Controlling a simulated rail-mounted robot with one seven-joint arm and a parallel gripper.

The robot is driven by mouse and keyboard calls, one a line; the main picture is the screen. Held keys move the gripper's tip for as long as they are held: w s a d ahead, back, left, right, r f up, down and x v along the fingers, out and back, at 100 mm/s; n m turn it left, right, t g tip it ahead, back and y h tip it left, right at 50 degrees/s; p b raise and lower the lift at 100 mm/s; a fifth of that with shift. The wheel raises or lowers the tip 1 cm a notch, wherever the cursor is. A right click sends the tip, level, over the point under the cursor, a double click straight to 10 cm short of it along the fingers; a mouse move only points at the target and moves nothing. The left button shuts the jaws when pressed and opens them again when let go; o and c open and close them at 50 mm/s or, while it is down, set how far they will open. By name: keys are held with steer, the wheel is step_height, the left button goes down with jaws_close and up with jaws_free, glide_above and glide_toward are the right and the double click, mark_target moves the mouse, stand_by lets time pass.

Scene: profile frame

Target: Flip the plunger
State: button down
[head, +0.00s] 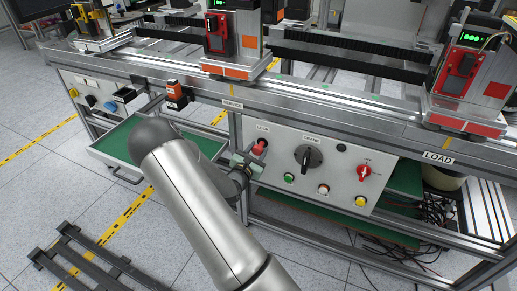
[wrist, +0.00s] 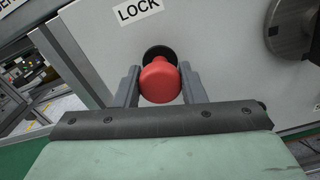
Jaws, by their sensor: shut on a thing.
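The plunger (wrist: 160,82) has a red knob and sits in a dark round collar on the grey panel, just below the LOCK label (wrist: 138,11). In the head view the red knob (head: 259,147) shows at the panel's left end. My gripper (wrist: 160,88) has one finger on each side of the red knob and is shut on it. In the head view my gripper (head: 247,160) reaches the knob from the left, and my arm covers part of the scene.
On the same panel (head: 320,187), right of the plunger, are a black rotary handle (head: 308,157), a red knob switch (head: 364,172) and several coloured buttons. A green tray (head: 115,142) lies to the left. The rail frame (head: 320,105) runs above.

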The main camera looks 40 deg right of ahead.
steer(key=shift+v, duration=0.85)
steer(key=shift+s+a+f, duration=0.1)
steer(key=shift+s+a, duration=0.05)
steer(key=shift+a, duration=0.15)
steer(key=c, duration=0.9)
jaws_free()
steer(key=shift+a, duration=0.15)
steer(key=v, duration=1.7)
steer(key=shift+p, duration=0.35)
steer(key=shift+s+a, duration=0.1)
steer(key=shift+s, duration=0.05)
